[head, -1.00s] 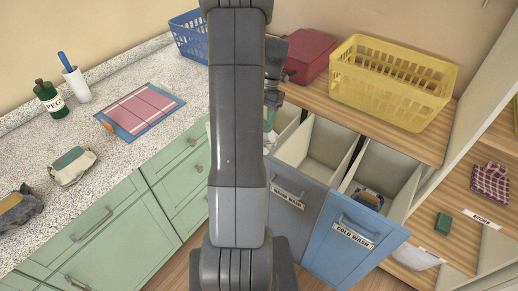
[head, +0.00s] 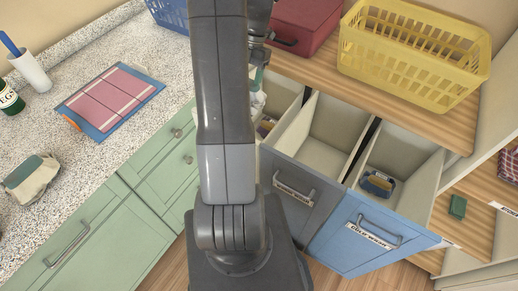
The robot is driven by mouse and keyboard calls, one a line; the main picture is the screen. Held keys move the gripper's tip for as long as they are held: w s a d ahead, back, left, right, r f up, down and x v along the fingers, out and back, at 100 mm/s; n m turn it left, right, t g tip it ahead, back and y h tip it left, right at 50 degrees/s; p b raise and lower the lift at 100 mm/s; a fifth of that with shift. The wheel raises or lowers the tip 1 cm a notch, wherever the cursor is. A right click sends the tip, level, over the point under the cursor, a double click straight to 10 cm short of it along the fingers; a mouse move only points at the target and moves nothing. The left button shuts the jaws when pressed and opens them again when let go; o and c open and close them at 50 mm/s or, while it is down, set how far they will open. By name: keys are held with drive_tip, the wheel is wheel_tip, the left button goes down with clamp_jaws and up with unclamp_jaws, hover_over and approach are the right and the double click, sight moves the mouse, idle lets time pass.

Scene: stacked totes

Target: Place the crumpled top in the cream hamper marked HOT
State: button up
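My gripper (head: 257,76) is mostly hidden behind my own arm, so its fingers cannot be made out. A teal and whitish bit of something (head: 258,100), perhaps cloth, shows at the arm's right edge just below my wrist. It hangs over or beside the left end of the pull-out hampers. The leftmost hamper (head: 287,92) has a cream inside and is partly covered by my arm; its front and any HOT label are hidden. Something dark and yellowish (head: 267,126) lies in it. A crumpled cream and green cloth (head: 30,184) lies on the speckled counter at left.
A grey hamper (head: 300,197) with a partly readable WASH label stands open, looking empty. Right of it, a blue COLD WASH hamper (head: 360,240) holds dark blue cloth. A yellow basket (head: 415,50) and red case (head: 306,25) stand on the wooden top above.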

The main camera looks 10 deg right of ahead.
wheel_tip(320, 180, down, 38)
drive_tip(key=b, duration=3)
drive_tip(key=shift+w+f, duration=0.15)
drive_tip(key=shift+f+b, duration=0.6)
drive_tip(key=shift+f, duration=0.05)
drive_tip(key=o, duration=1.4)
drive_tip(key=shift+c, duration=0.2)
drive_tip(key=shift+r, duration=0.1)
